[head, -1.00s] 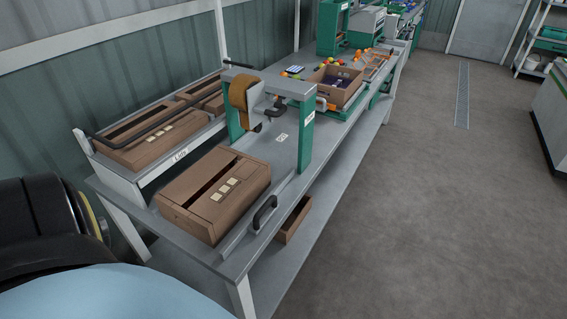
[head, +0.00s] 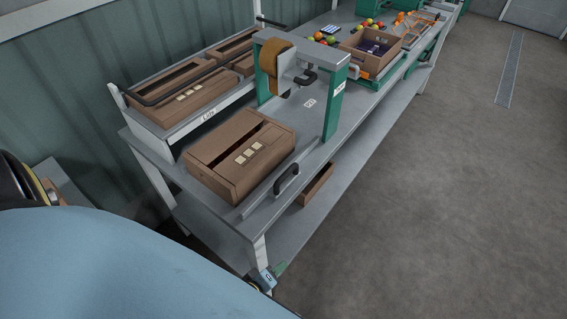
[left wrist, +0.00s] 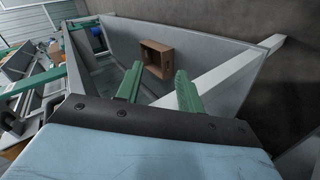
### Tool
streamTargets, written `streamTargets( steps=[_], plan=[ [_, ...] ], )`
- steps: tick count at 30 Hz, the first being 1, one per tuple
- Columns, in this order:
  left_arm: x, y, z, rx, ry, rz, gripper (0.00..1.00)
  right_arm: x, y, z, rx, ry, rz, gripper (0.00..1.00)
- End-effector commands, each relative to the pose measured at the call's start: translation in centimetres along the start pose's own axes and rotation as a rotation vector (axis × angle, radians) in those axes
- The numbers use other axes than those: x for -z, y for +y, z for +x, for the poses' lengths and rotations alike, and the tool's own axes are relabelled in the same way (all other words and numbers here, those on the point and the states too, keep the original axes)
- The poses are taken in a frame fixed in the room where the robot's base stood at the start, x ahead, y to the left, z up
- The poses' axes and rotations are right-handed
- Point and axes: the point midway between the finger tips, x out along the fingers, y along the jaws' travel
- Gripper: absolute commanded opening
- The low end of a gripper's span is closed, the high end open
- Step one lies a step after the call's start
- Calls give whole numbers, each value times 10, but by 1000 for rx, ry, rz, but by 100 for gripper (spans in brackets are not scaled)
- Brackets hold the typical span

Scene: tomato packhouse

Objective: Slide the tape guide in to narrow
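The tape guide is a long grey rail (head: 253,205) with a black handle (head: 287,179), lying along the near edge of the bench top. The tape machine (head: 300,48), a grey and green arch with a brown tape roll, stands beyond the box. My left gripper (head: 273,276) is low by the bench's near leg, below and apart from the handle. In the left wrist view its two green fingers (left wrist: 157,90) are apart and empty. My right gripper is out of view.
An open box (head: 318,187) lies on the lower shelf, also seen in the left wrist view (left wrist: 157,61). An open crate (head: 365,62) and tomatoes are farther along. The floor at right is clear.

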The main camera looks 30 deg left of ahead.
Motion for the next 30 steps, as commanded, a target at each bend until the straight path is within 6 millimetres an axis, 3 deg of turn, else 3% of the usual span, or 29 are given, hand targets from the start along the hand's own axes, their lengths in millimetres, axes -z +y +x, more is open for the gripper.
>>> streamTargets(
  steps=[1, 3, 6, 9, 13, 17, 30],
  plan=[
    [21, 42, -10, -80, 63, -166, 38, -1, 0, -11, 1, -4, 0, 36],
    [50, 85, -21, -183, 135, -393, 38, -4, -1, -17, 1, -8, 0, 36],
    [83, 130, -40, -307, 198, -659, 38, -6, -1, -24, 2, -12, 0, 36],
    [106, 157, -55, -394, 230, -839, 38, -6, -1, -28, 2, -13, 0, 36],
    [120, 173, -64, -450, 245, -957, 38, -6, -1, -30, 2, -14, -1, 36],
    [126, 179, -58, -463, 247, -980, 38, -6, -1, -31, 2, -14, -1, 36],
    [159, 200, 16, -460, 245, -974, 38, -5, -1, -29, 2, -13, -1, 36]
  ],
)
